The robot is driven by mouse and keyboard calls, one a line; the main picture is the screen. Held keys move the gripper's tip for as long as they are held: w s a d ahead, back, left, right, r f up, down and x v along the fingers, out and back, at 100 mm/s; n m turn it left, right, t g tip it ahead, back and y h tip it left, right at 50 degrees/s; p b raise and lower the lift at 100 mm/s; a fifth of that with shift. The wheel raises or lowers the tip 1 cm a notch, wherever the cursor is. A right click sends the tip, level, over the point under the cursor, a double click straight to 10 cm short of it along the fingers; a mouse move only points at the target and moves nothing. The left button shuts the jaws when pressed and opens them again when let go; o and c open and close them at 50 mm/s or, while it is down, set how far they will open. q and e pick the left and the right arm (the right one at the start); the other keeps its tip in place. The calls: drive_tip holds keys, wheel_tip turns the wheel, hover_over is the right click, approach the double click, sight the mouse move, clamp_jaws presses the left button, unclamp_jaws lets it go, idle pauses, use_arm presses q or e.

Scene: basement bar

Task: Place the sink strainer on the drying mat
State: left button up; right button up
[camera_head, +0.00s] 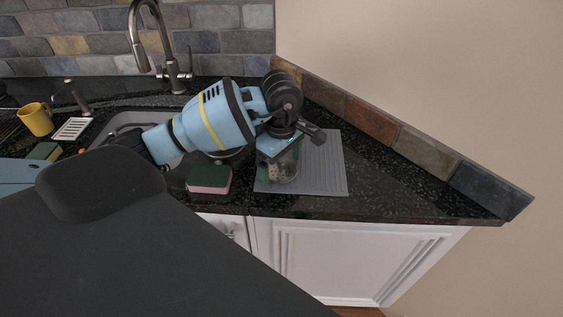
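A grey ribbed drying mat (325,170) lies on the dark counter right of the sink. The sink strainer (283,170), a small silvery perforated piece, shows over the mat's left part, partly covered by my wrist. My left gripper (286,153) reaches in from the left and points down right at the strainer. Its fingertips are mostly hidden, so I cannot tell whether they grip the strainer or whether it rests on the mat. My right gripper is not in view.
A pink and green sponge (209,179) lies just left of the mat near the counter's front edge. The sink (113,122) with its faucet (160,45) is behind my arm. A yellow mug (36,118) and a white slotted dish (73,128) stand far left. Counter right of the mat is clear.

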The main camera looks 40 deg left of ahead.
sight(281, 162)
use_arm(q)
wheel_tip(281, 162, up, 12)
drive_tip(key=shift+r+p, duration=0.2)
drive_tip(key=shift+p, duration=0.15)
idle(0.4)
